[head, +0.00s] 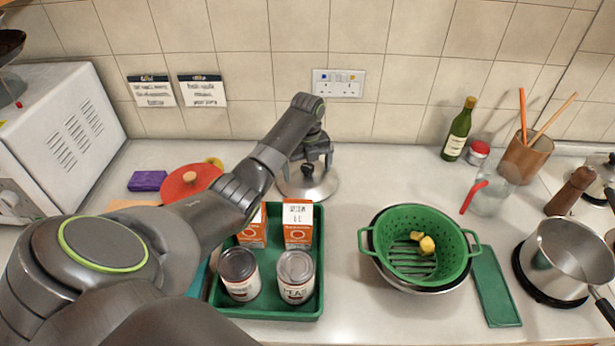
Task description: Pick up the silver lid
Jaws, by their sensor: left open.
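The silver lid (322,189) lies on the counter behind the green tray, its dark knob (308,169) facing up. My left arm reaches across from the lower left. My left gripper (311,158) points down over the lid, just above or around the knob. It is open, and I cannot tell whether the fingers touch the knob. The gripper and wrist hide the back part of the lid. My right gripper is not in view.
A green tray (314,308) with cans and cartons stands in front of the lid. A red lid (187,182) lies to the left. A green colander (402,217) sits in a bowl to the right. The counter right of the silver lid is clear.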

